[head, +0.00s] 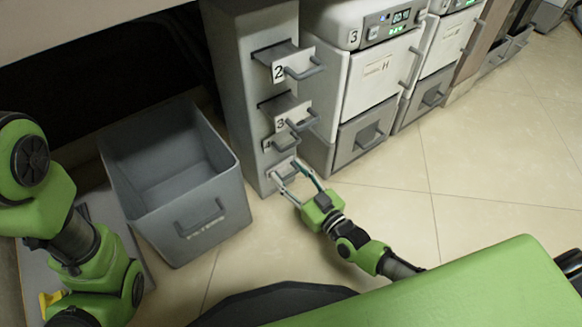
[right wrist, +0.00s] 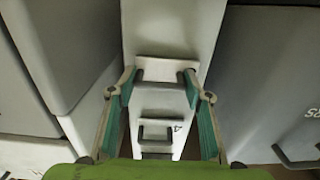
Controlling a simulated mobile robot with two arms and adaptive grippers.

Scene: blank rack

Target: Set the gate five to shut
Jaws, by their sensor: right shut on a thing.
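The grey rack column (head: 229,65) carries numbered gates with bar handles. The lowest gate, gate five (head: 283,169), is low on the column, its number hidden. In the right wrist view, gate five (right wrist: 158,64) lies between my fingers, beyond the gate marked 4 (right wrist: 157,114). My right gripper (head: 291,180) is at gate five, with its two fingers shut on the ends of the handle. They show on either side in the right wrist view (right wrist: 164,90). How far gate five stands out from the column I cannot tell. My left gripper is out of view.
Gate 2 (head: 280,57) and gate 3 (head: 284,107) stick out above my right gripper. A grey open bin (head: 206,178) stands left of the column. White cabinets (head: 372,78) with grey drawers stand close on the right. The tiled floor to the right is clear.

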